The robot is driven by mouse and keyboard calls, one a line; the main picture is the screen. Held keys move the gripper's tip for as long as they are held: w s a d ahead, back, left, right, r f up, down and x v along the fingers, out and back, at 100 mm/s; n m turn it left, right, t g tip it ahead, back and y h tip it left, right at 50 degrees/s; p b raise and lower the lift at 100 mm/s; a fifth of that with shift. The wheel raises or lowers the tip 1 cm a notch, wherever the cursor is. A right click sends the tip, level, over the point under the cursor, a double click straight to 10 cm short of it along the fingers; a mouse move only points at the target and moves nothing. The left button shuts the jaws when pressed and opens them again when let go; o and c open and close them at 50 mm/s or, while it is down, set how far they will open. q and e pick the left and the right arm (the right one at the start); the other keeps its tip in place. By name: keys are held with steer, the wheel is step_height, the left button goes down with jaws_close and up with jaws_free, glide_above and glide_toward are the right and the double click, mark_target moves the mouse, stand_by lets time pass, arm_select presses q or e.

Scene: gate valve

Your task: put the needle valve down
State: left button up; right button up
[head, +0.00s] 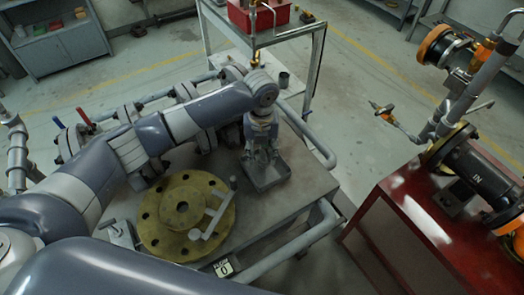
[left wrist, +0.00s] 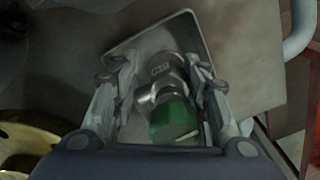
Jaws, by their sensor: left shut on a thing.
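My left gripper (head: 262,158) points down over a small grey metal tray (head: 275,182) at the right part of the workbench top. In the left wrist view the needle valve, with a steel body and a green knob (left wrist: 174,120), lies between the two fingers. The left gripper is shut on it. The tray (left wrist: 190,30) shows behind and around the valve. I cannot tell whether the valve touches the tray floor. In the head view the gripper hides the valve. My right gripper is not in view.
A brass flange (head: 165,218) with a grey crank-shaped handle lies left of the tray. Pipes with valves run along the bench's back. A red bin (head: 265,14) stands on a cart behind. A red skid (head: 430,225) with pipework is at right, beyond a floor gap.

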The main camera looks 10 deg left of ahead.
arm_select(q)
steer(key=shift+w+f, duration=0.1)
steer(key=shift+f, duration=0.15)
steer(key=o, duration=1.1)
steer(key=shift+o, duration=1.3)
steer(key=shift+r, duration=0.4)
step_height(320, 180, up, 11)
steer(key=shift+a+f+b, duration=0.1)
steer(key=shift+f+b, duration=0.1)
steer(key=shift+b, duration=0.35)
steer(key=shift+r, duration=0.4)
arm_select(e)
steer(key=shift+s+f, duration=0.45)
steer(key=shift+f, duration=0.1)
